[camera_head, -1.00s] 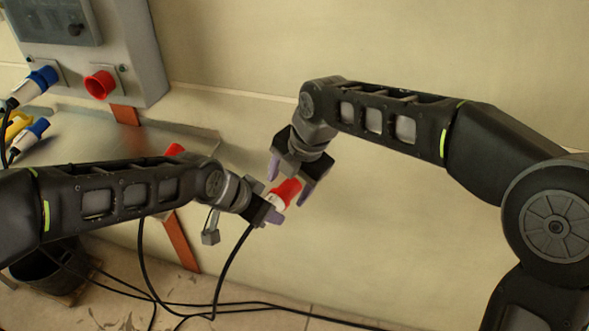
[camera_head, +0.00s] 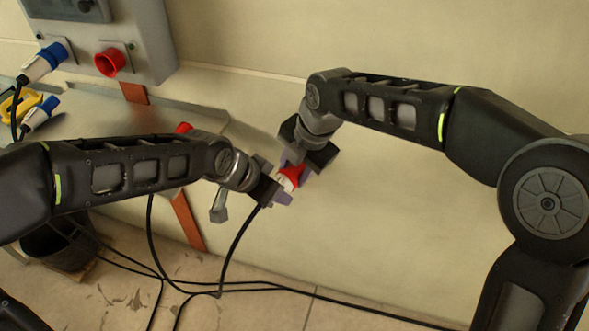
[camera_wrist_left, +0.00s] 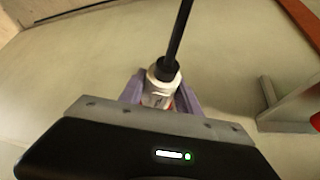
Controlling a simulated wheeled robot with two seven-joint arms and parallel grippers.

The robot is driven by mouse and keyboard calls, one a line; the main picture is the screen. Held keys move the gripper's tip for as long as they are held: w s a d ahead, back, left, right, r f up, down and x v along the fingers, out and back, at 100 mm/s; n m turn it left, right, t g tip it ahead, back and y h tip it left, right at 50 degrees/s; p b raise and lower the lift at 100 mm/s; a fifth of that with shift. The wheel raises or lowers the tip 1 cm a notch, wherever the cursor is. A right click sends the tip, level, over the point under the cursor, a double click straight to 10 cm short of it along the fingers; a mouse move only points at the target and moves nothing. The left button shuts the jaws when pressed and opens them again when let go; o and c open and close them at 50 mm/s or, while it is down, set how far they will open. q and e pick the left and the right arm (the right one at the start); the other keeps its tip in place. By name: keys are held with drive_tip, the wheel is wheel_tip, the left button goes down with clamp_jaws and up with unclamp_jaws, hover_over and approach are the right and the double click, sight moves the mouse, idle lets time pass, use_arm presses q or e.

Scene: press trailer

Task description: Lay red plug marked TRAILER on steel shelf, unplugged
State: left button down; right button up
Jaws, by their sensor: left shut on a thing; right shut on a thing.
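A red and white plug (camera_head: 290,177) with a black cable is held in mid-air in front of the wall, between my two grippers. My left gripper (camera_head: 280,192) is shut on its white cable end. In the left wrist view the white plug body (camera_wrist_left: 162,88) sits between the purple fingers, with the cable running up and away. My right gripper (camera_head: 293,166) is shut on its red end from above. Any marking on the plug is too small to read. The steel shelf (camera_head: 95,118) is at the left, partly behind my left arm. Another red piece (camera_head: 183,128) shows at the shelf's right part.
A grey wall box (camera_head: 150,40) carries an empty red socket (camera_head: 109,62) and a blue plug (camera_head: 45,62). Another blue plug (camera_head: 40,113) and a yellow thing (camera_head: 18,102) are on the shelf's left. A black bucket (camera_head: 60,245) and loose cables are on the floor.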

drive_tip(key=shift+s, duration=0.1)
clamp_jaws()
use_arm(q)
drive_tip(key=c, duration=0.8)
unclamp_jaws()
drive_tip(key=shift+o, duration=0.2)
drive_tip(key=shift+r, duration=0.15)
drive_tip(key=v, duration=1.2)
